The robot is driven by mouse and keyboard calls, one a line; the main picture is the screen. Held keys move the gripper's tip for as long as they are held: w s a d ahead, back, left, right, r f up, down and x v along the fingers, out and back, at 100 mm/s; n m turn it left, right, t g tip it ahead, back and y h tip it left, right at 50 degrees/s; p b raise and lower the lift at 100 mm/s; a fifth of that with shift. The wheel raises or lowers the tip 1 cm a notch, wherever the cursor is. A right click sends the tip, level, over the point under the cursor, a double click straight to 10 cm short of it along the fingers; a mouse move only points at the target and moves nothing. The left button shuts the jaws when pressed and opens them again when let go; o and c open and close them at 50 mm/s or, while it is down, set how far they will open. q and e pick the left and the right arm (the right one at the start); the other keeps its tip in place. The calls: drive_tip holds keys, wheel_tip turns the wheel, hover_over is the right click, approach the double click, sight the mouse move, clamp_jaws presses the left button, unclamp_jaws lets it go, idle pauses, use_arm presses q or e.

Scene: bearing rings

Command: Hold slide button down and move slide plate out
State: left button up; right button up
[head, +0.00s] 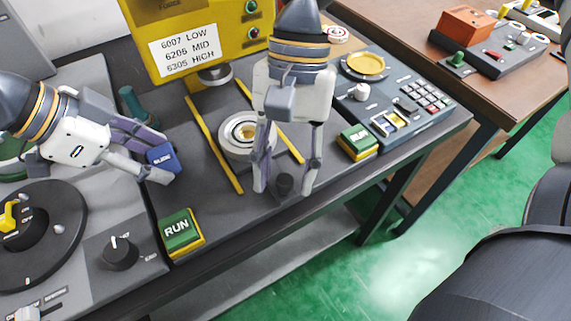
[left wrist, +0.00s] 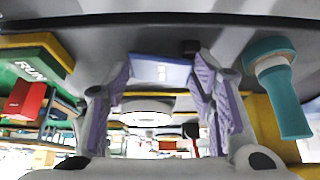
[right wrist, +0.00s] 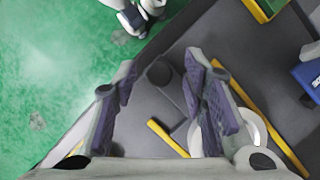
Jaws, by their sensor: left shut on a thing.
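The blue slide button (head: 160,157), lettered on its face, is between the fingers of my left gripper (head: 157,154), which is shut on it. In the left wrist view the blue block (left wrist: 160,70) shows between both fingertips. The dark slide plate carries a round black knob (head: 285,185) at its front, between two yellow rails. My right gripper (head: 286,189) is open, with one finger on each side of the knob; the right wrist view shows the knob (right wrist: 159,73) with gaps to both fingers. A pale bearing ring (head: 240,132) sits behind, partly hidden by my right gripper.
Green RUN buttons stand at the front left (head: 180,232) and right (head: 357,141). A yellow press body (head: 195,40) stands behind the ring. A teal handle (head: 130,103) is close to my left gripper. A keypad panel (head: 400,95) lies at right; the front table edge is near.

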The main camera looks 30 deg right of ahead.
clamp_jaws()
drive_tip(key=shift+s, duration=1.9)
unclamp_jaws()
